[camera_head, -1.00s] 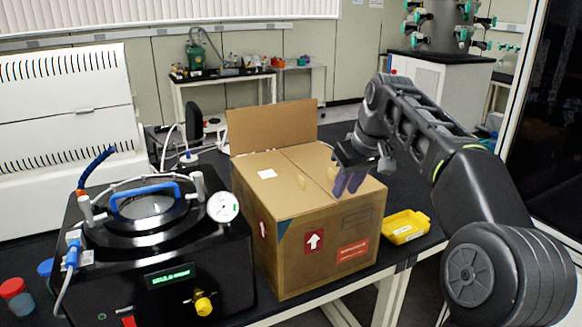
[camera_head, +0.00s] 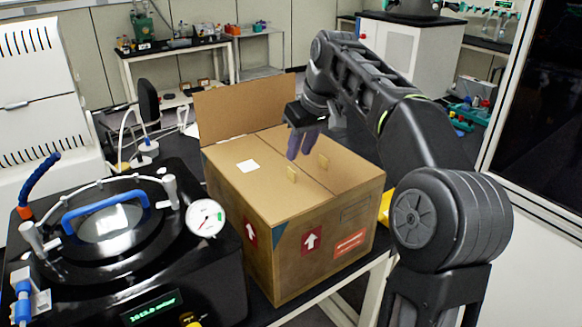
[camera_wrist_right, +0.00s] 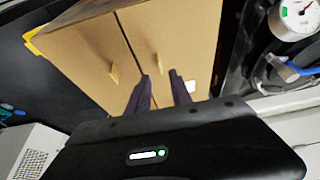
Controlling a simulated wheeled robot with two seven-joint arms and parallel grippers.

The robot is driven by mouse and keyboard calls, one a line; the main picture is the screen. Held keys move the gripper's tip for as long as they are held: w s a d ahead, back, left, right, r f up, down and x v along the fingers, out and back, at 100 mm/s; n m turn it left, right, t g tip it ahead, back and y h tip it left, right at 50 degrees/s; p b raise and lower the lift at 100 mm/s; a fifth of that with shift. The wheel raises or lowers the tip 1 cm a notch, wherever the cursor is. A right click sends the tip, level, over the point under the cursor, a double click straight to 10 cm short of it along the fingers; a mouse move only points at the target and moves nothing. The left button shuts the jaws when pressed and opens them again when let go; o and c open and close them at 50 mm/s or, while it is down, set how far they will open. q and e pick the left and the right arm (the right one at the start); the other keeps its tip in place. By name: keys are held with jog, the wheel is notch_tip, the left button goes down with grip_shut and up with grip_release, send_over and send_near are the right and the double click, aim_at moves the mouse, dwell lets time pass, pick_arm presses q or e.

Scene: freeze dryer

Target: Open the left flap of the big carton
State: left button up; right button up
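The big brown carton (camera_head: 300,240) stands on the black bench with its back flap (camera_head: 245,108) raised. Its left flap (camera_head: 225,170), with a white label (camera_head: 248,165) and a small tan tab (camera_head: 292,173), lies flat and closed. The right flap (camera_head: 345,175) is also flat and has its own tab (camera_head: 323,160). My right gripper (camera_head: 302,155) hangs over the carton top behind the tabs, its purple fingers apart and empty. In the right wrist view, the left flap's tab (camera_wrist_right: 160,63) appears ahead of the gap between the fingertips (camera_wrist_right: 158,76). My left gripper is out of view.
A black vacuum device (camera_head: 110,240) with a blue handle and a gauge (camera_head: 205,218) stands close to the carton's left side. A yellow tray (camera_head: 385,207) is at its right, partly hidden by my arm. A glass-panelled frame (camera_head: 535,110) stands at far right.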

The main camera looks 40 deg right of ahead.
aim_at(292, 171)
jog(key=x, duration=0.7)
jog(key=shift+w+f, duration=0.15)
jog(key=shift+f, duration=0.2)
grip_shut()
dwell(1.1)
